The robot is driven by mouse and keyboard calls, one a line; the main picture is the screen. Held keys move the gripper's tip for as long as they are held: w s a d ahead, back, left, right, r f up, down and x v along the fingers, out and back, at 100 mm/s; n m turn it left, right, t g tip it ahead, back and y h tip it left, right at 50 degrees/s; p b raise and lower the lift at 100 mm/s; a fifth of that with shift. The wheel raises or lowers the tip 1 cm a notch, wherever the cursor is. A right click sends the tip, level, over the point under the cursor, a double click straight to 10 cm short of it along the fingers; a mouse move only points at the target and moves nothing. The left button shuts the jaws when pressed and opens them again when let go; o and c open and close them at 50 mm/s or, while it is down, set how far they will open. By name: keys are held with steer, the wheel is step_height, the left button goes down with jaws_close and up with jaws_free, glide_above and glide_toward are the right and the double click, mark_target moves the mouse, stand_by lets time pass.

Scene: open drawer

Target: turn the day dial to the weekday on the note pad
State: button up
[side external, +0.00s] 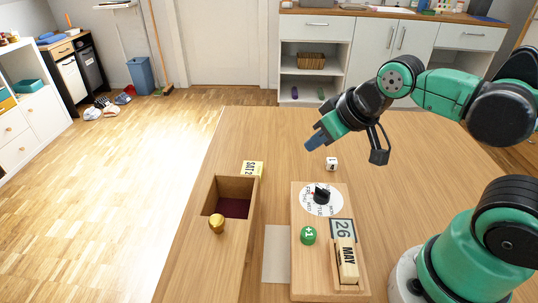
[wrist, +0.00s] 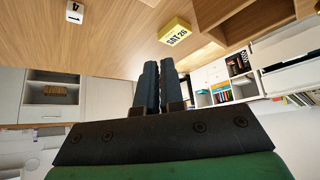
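The yellow note pad (side external: 252,168) lies on the table behind the open drawer box; in the wrist view the pad (wrist: 176,31) reads "SAT 26". The day dial (side external: 321,203) is a white disc with weekday lettering and a black knob (side external: 321,193), on a wooden calendar board (side external: 307,270). The lettering is too small to tell surely which day the knob points at. My gripper (side external: 311,144) hangs above the table, behind the dial and apart from it. In the wrist view its fingers (wrist: 159,85) are together with nothing between them.
The board also holds a green "+1" button (side external: 308,235), a "26" display (side external: 343,230) and a "MAY" block (side external: 348,260). An open wooden drawer box with a gold knob (side external: 217,224) stands left. A white numbered cube (side external: 332,163) lies behind the board. The far table is clear.

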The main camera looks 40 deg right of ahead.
mark_target(323, 189)
steer(key=o, duration=0.4)
steer(key=shift+c, duration=0.2)
steer(key=o, duration=0.3)
steer(key=shift+d+f+g, duration=0.1)
steer(key=shift+f+g, duration=0.2)
steer(key=shift+g, duration=0.3)
steer(key=shift+o, duration=1.4)
steer(key=g, duration=0.1)
steer(key=f+g, duration=0.1)
steer(key=s+f+g, duration=0.1)
steer(key=g, duration=0.1)
steer(key=shift+s+d+f+n, duration=0.1)
steer(key=shift+d+f+n, duration=0.1)
steer(key=shift+d+n, duration=0.1)
steer(key=shift+s+f+g, duration=0.35)
steer(key=shift+f+g, duration=0.25)
steer(key=shift+g, duration=0.4)
steer(key=shift+f, duration=2.7)
jaws_close()
